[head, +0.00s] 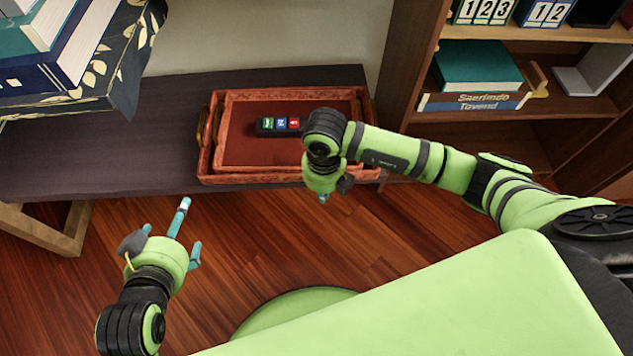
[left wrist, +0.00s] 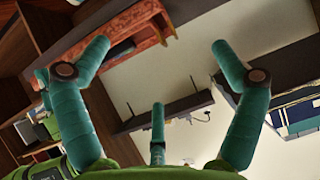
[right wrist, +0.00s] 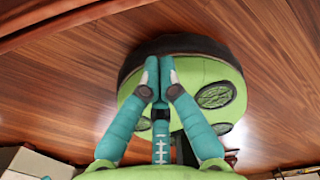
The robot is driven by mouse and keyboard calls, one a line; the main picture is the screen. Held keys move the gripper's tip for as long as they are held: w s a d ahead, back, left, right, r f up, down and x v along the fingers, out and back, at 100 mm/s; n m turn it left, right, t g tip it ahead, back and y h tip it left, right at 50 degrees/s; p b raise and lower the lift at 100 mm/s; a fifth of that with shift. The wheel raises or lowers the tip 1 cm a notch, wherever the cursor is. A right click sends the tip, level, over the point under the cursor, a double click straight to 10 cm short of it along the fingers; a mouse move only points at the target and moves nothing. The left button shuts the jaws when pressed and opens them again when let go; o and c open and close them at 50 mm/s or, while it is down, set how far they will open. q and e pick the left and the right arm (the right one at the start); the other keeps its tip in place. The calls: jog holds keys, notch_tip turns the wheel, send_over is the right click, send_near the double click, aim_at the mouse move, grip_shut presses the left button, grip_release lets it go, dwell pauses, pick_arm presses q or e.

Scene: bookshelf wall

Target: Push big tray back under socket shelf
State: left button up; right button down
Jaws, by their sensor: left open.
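The big red tray (head: 255,180) lies on the dark low shelf, with a smaller red tray (head: 240,143) nested in it. A red tray wall (left wrist: 120,42) also shows in the left wrist view. My right gripper (head: 323,197) points down at the big tray's front edge; whether it touches is unclear. In the right wrist view its fingers (right wrist: 160,80) are together with nothing between them. My left gripper (head: 181,222) is open and empty, in front of the shelf and left of the trays. My right arm hides the trays' front right part.
A black strip with coloured icons (head: 279,125) lies in the small tray. The dark shelf (head: 120,150) is bare left of the trays. Books and a patterned box (head: 110,75) overhang the upper left. A bookcase upright (head: 408,60) stands close on the right. Wooden floor lies in front.

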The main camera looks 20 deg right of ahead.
pick_arm(q)
jog(key=w+d+r+m+t+h+b, duration=0.1)
jog(key=w+d+r+t+h, duration=0.1)
jog(key=r+t, duration=0.4)
jog(key=shift+w+d+r+h+b, duration=0.35)
jog(key=shift+w+d+r, duration=0.45)
jog(key=shift+r, duration=1.35)
pick_arm(e)
jog(key=shift+w+f, duration=0.35)
jog(key=shift+w, duration=0.3)
jog(key=shift+w+f, duration=0.3)
jog(key=shift+w, duration=0.4)
jog(key=shift+w+f, duration=0.35)
jog(key=shift+w, duration=0.3)
pick_arm(q)
jog(key=shift+s+d, duration=0.1)
jog(key=shift+d, duration=0.05)
